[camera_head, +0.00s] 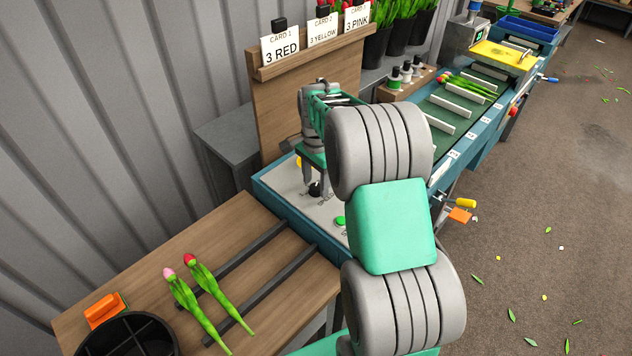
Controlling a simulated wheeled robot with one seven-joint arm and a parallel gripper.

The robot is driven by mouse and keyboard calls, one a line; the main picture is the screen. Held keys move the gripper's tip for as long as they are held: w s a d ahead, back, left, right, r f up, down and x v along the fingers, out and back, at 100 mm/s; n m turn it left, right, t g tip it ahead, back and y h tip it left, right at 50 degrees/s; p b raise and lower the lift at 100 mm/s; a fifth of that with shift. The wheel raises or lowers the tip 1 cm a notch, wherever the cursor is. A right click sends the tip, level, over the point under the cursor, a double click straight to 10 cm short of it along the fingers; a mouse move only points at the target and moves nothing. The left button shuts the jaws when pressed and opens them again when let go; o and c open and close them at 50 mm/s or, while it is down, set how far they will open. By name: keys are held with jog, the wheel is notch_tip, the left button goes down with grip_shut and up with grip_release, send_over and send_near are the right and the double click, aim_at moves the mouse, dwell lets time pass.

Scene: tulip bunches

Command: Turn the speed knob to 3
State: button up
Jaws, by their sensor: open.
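The speed knob appears to be the black knob (316,189) on the pale control panel (290,186) at the near end of the conveyor. Its pointer and the number it stands at are too small to read. My gripper (314,181) points down over the panel, with its fingers close to the black knob. It is open. I cannot tell whether the fingers touch the knob or stand around it. My grey and green arm covers the right part of the panel.
A green button (340,222) and a yellow part (298,162) are on the panel. A wooden card board (262,110) stands behind it. Two tulips (197,300) lie across dark rails on the wooden table (235,225). The conveyor (450,118) runs off to the back right.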

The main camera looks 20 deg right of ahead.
aim_at(316, 186)
notch_tip(316, 186, up, 7)
jog(key=shift+r+b, duration=0.2)
jog(key=shift+b, duration=0.15)
jog(key=s+a+n+t, duration=0.1)
jog(key=s+a+n, duration=0.3)
jog(key=s+n, duration=0.1)
jog(key=s+a+r+n+t, duration=0.1)
jog(key=s+a+n, duration=0.2)
jog(key=s, duration=0.5)
jog(key=s+a+n+t, duration=0.1)
jog(key=s+a+n, duration=0.3)
jog(key=s+n, duration=0.2)
jog(key=shift+s+a+r+n, duration=0.2)
jog(key=shift+s+a+n, duration=0.15)
jog(key=shift+s, duration=0.4)
jog(key=shift+c, duration=0.5)
